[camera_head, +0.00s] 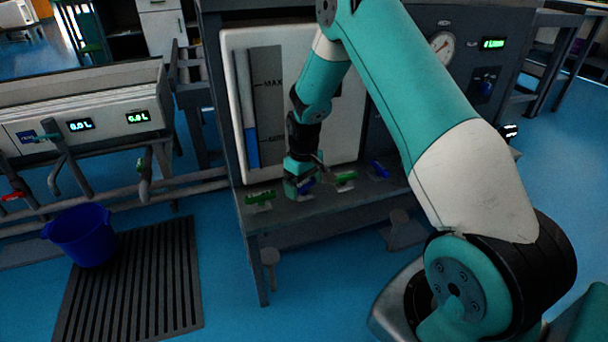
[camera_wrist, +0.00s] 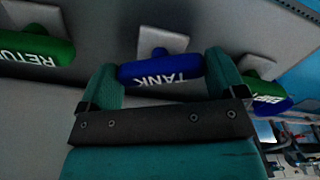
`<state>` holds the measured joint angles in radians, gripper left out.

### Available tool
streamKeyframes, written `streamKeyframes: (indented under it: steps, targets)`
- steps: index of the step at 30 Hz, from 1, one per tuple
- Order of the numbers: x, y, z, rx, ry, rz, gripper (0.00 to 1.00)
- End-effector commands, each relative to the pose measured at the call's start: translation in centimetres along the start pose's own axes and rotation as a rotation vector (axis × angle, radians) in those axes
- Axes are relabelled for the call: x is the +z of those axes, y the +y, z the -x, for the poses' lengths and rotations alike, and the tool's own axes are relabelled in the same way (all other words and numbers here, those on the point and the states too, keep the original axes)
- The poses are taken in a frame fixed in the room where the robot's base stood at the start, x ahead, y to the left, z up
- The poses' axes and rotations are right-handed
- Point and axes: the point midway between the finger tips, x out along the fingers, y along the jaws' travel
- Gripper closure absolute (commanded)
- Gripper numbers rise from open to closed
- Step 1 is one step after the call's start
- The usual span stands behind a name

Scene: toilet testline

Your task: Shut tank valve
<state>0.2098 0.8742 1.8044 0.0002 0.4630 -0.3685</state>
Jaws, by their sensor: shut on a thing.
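The tank valve is a blue handle (camera_wrist: 160,72) with white letters reading TANK. In the wrist view it lies crosswise between the two teal fingers of my gripper (camera_wrist: 163,80), which are shut on its ends. In the head view my gripper (camera_head: 299,182) points down at the shelf in front of the tank panel. A small part of the blue tank handle (camera_head: 307,187) shows beside the fingers there; the rest is hidden.
A green handle (camera_wrist: 35,48), lettered RETU, is left of the tank valve; another green handle (camera_head: 345,176) and a blue handle (camera_head: 380,169) are to the right. The tank gauge (camera_head: 262,95) stands behind. A blue bucket (camera_head: 80,236) stands by a floor grate (camera_head: 130,285).

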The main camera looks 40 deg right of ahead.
Motion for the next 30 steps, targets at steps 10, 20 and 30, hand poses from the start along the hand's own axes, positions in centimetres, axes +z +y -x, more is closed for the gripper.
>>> streamKeyframes:
  steps: [10,20,30]
  targets:
    - [0.0,-0.03,0.43,-0.001,-0.001,-0.269,0.34]
    - [-0.04,-0.01,0.19,-0.001,0.0,-0.42,0.34]
    - [-0.07,0.01,0.05,0.0,0.002,-0.455,0.34]
